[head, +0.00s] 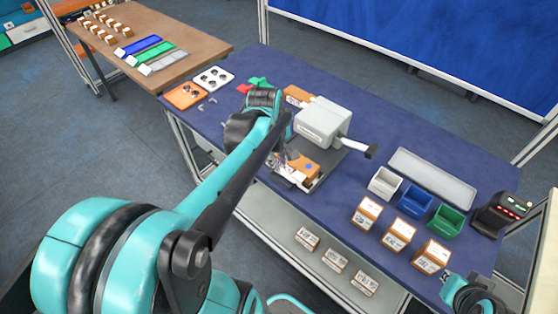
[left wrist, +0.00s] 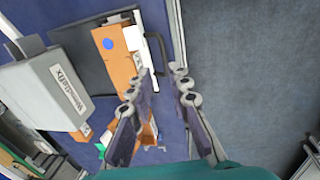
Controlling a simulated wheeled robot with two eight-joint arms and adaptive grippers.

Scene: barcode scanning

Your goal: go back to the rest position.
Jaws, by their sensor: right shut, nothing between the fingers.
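My left gripper (head: 280,160) is above the blue-topped table, beside the dark plate of the grey machine. In the left wrist view its two fingers (left wrist: 163,100) stand apart with nothing between them, so it is open. An orange-brown box with a blue dot (head: 304,166) lies on the dark plate close to the left gripper; it also shows in the left wrist view (left wrist: 118,60). My right gripper (head: 474,298) is at the bottom right, near the table's front edge, largely cut off by the frame; it is shut and empty.
The grey machine (head: 322,122) stands behind the plate. White (head: 384,184), blue (head: 415,202) and green (head: 446,221) bins sit at right, with labelled boxes (head: 397,235) before them. A dark red-lit device (head: 503,212) is far right. Small boxes (head: 335,261) lie on the lower shelf.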

